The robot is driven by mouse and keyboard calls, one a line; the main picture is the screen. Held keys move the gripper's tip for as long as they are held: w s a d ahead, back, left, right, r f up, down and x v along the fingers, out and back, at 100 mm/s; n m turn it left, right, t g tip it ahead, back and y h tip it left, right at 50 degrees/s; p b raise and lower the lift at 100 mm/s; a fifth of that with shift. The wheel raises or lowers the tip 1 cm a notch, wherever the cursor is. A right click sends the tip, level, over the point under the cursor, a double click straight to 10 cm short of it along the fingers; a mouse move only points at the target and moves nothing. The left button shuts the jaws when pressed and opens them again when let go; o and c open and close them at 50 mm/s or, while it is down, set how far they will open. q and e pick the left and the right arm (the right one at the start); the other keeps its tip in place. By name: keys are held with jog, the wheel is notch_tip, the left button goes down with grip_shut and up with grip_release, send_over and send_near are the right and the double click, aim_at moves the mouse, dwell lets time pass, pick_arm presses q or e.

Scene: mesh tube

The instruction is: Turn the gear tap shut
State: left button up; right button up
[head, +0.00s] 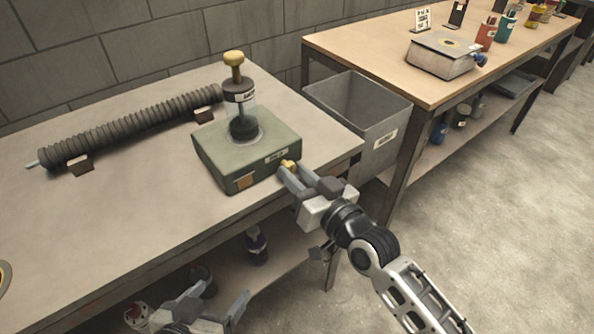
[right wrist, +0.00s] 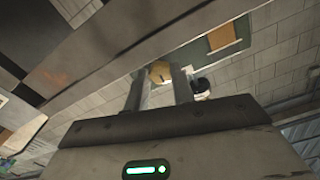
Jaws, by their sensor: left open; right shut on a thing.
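The green box (head: 236,155) stands near the table's front right corner, with a clear cylinder and a yellow-topped plunger (head: 234,62) upright on it. A small yellow tap (head: 288,164) sticks out of the box's right side. My right gripper (head: 291,172) is shut on the tap, which shows between its two fingers in the right wrist view (right wrist: 159,71). The fingers hide part of the tap, and I cannot tell how far it is turned. My left gripper (head: 217,296) is open and empty, low at the bottom edge, apart from the box.
A ribbed dark tube (head: 130,127) lies on small brown supports at the table's back left. A grey bin (head: 360,108) stands right of the table. A second bench (head: 375,50) holds a scale (head: 443,55) and several containers.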

jog(key=o, duration=1)
jog(key=v, duration=1.6)
jog(key=shift+r, duration=0.1)
